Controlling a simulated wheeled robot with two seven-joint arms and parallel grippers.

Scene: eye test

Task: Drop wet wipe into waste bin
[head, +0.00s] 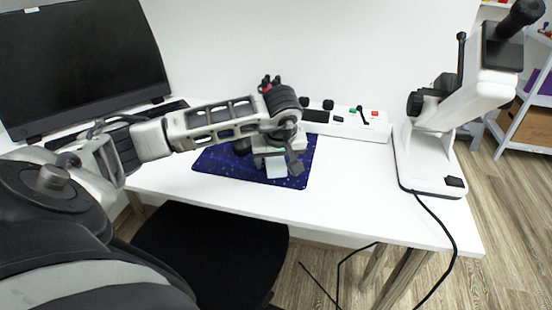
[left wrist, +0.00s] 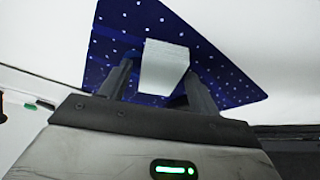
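A pale, whitish piece that looks like the wet wipe (head: 276,167) is over the dark blue dotted mat (head: 218,160) on the white table. It also shows in the left wrist view (left wrist: 163,65) as a pale block over the mat. My left gripper (head: 279,160) reaches down over the mat. In the left wrist view its two fingers (left wrist: 160,83) stand apart on either side of the pale piece, with a gap at the left finger. I cannot tell whether the right finger touches it. No waste bin is recognisable. My right gripper is out of view.
A white microscope-like device (head: 440,160) stands at the table's right end. A white box with coloured switches (head: 345,124) lies behind the mat. A black monitor (head: 80,60) stands back left. A black seat (head: 210,245) is below the front edge. The table right of the mat is clear.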

